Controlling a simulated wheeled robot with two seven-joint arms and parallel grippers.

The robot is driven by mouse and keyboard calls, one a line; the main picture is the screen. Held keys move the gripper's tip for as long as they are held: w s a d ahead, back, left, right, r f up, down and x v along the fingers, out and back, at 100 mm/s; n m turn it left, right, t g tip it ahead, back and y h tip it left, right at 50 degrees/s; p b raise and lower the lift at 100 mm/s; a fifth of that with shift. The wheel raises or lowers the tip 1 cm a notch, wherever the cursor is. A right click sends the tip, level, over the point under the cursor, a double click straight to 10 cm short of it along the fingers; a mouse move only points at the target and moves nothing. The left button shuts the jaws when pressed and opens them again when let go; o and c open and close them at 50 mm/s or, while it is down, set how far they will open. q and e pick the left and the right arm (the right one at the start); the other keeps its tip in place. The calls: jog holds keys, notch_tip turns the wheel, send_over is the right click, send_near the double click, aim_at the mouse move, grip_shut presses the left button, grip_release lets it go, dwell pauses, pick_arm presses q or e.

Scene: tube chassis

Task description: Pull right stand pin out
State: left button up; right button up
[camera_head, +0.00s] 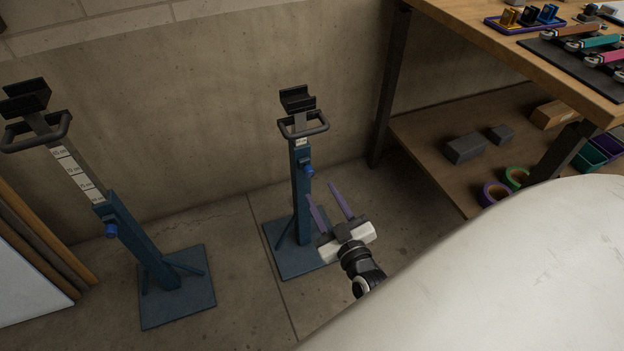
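The right stand (300,212) is a blue post on a square base plate, with a grey handle and a black cradle on top. Its pin (308,172) has a blue knob and sits in the side of the post, below the handle. My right gripper (324,190) is open and empty. Its two purple-grey fingers point up toward the stand, with the fingertips a little below and to the right of the knob, seemingly apart from it. My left gripper is not in view.
A second blue stand (145,250), raised higher, with its own blue knob (111,230), stands at the left. A wooden workbench (470,45) with tools and a lower shelf (430,135) is at the right. Wooden boards (40,240) lean at the far left. Floor between the stands is clear.

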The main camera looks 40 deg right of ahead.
aim_at(310, 174)
jog(key=b+x, duration=0.2)
jog(key=x, duration=0.5)
jog(key=shift+w, duration=0.25)
grip_shut()
